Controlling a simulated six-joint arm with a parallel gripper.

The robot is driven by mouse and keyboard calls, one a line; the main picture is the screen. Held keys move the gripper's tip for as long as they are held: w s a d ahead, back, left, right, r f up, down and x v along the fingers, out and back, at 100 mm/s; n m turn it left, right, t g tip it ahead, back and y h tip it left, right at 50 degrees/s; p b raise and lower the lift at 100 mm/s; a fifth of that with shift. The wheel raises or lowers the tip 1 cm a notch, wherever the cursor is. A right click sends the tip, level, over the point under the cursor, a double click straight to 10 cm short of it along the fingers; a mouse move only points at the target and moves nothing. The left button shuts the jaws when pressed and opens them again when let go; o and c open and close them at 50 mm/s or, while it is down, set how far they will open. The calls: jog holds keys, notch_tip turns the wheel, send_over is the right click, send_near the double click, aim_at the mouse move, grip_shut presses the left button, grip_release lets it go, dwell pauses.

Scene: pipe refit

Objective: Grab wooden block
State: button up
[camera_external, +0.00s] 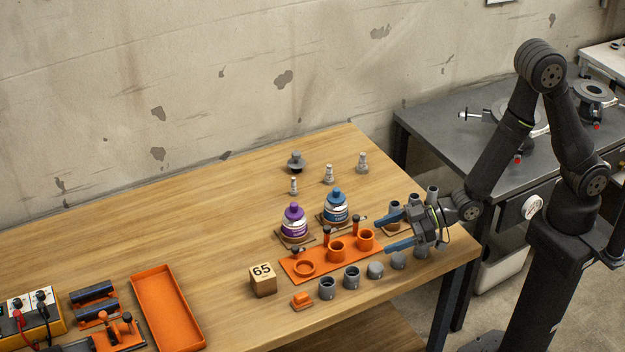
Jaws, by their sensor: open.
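The wooden block (263,281) is a small light-brown cube marked "65". It stands on the wooden table near its front edge, left of the orange fixture plate. My gripper (386,232) is open, with its two blue-grey fingers pointing left. It is above the right part of the table, well to the right of the block and apart from it. Nothing shows between the fingers, though they overlap the right end of the orange plate in this view.
An orange fixture plate (318,262) with cups and pegs lies between block and gripper. Purple (294,222) and blue (336,207) bottles stand behind it. Several grey pipe fittings (351,278) line the front. An orange tray (167,308) is at left. The table's back left is clear.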

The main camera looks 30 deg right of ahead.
jog(key=n+g+h, duration=0.3)
jog(key=g+h, duration=0.1)
jog(key=h, duration=0.5)
send_near(264, 271)
jog(key=x, duration=0.4)
jog(key=shift+w+a, duration=0.15)
jog(key=shift+a, duration=0.05)
jog(key=shift+x, duration=2.55)
jog(key=shift+d, duration=0.1)
jog(key=c, duration=1.1)
